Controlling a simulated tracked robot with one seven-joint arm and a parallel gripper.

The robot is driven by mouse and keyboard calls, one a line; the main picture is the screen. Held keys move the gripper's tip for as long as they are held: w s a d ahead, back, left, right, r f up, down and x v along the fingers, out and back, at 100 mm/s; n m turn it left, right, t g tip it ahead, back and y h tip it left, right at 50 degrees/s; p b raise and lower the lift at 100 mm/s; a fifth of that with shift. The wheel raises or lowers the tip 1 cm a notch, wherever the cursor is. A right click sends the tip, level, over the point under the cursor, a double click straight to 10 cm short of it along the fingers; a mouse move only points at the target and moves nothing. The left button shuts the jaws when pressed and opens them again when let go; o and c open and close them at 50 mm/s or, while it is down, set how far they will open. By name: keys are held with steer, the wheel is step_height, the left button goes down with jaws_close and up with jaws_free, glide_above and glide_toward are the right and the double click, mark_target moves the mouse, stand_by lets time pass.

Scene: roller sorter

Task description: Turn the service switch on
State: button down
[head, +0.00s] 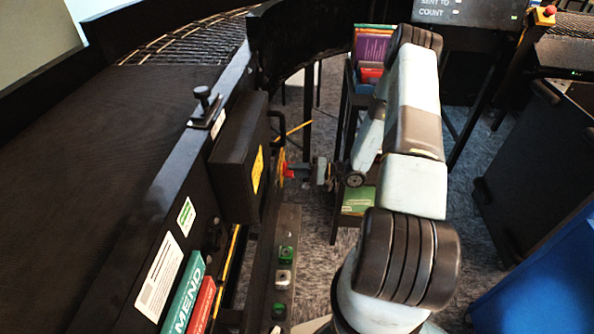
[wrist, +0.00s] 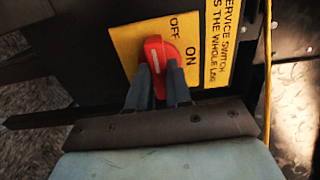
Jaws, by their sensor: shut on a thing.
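The service switch is a red rotary handle (wrist: 157,52) with a pale stripe, on a yellow plate (wrist: 125,45) marked OFF and ON. In the wrist view the handle stands nearly upright, its striped end up; the labels lie to its right, OFF above ON. I cannot tell which label it points at. My gripper (wrist: 158,88) is shut on the handle, one finger on each side of its lower part, which the fingers partly hide. In the head view my gripper (head: 300,171) reaches leftward to the plate, and the switch is small there.
A black box (head: 235,160) with a yellow label sticks out from the sorter's side, left of my gripper. Green buttons (head: 286,254) sit on a strip below. A rack with books (head: 372,47) stands behind my arm. A blue bin (head: 540,275) is at right.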

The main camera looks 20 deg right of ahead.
steer(key=shift+s+a+f+m, duration=0.1)
steer(key=shift+a+m, duration=0.05)
steer(key=shift+m, duration=4.35)
steer(key=shift+s+a+f+m, duration=0.1)
steer(key=shift+m, duration=4.4)
steer(key=c, duration=1)
jaws_free()
steer(key=shift+w+d+r, duration=0.1)
steer(key=shift+w, duration=0.05)
steer(key=shift+c, duration=0.2)
steer(key=v, duration=1.3)
steer(key=shift+d, duration=0.4)
